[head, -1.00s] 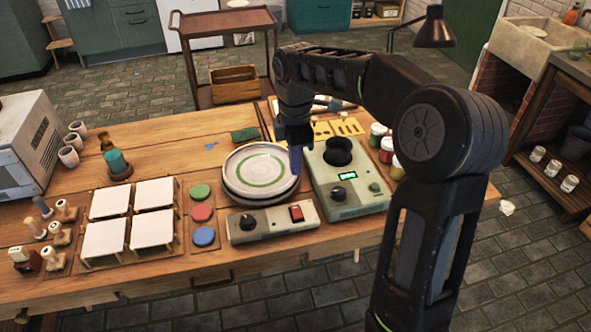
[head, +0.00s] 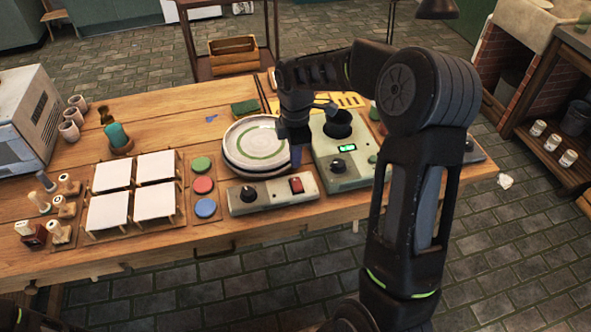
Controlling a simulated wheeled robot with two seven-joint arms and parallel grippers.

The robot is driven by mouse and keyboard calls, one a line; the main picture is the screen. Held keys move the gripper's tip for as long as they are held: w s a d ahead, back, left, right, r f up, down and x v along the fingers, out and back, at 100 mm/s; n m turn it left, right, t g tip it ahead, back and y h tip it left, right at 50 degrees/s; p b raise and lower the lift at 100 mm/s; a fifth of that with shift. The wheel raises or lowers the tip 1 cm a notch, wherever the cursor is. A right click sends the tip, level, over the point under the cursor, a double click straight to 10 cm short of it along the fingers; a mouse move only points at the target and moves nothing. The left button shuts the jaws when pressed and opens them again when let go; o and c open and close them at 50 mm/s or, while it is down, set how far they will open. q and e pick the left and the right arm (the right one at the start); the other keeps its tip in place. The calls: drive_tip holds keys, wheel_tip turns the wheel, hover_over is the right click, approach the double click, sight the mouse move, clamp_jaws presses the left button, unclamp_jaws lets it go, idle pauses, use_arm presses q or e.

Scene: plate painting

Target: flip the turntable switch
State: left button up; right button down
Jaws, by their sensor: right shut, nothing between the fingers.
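The turntable's grey control box (head: 272,199) sits near the front edge of the table, with a black knob (head: 248,194) and a red rocker switch (head: 296,185). Behind it, the plate (head: 250,143), pale with a green ring, rests on the turntable. My right gripper (head: 296,158) is shut and empty, pointing down just behind and above the red switch. Its tip appears apart from the switch and covers the plate's right edge. Which way the switch is set is too small to tell. My left gripper is not in view.
A green device (head: 350,178) with a lit display stands close on the right. Paint pucks (head: 203,186) and white tiles (head: 155,201) lie to the left. A green sponge (head: 245,107) lies behind the plate. The strip in front of the control box is clear.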

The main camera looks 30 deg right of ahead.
sight(296, 179)
wheel_tip(296, 179, down, 6)
drive_tip(key=shift+r+p, duration=0.25)
drive_tip(key=shift+p, duration=0.15)
drive_tip(key=shift+f, duration=0.1)
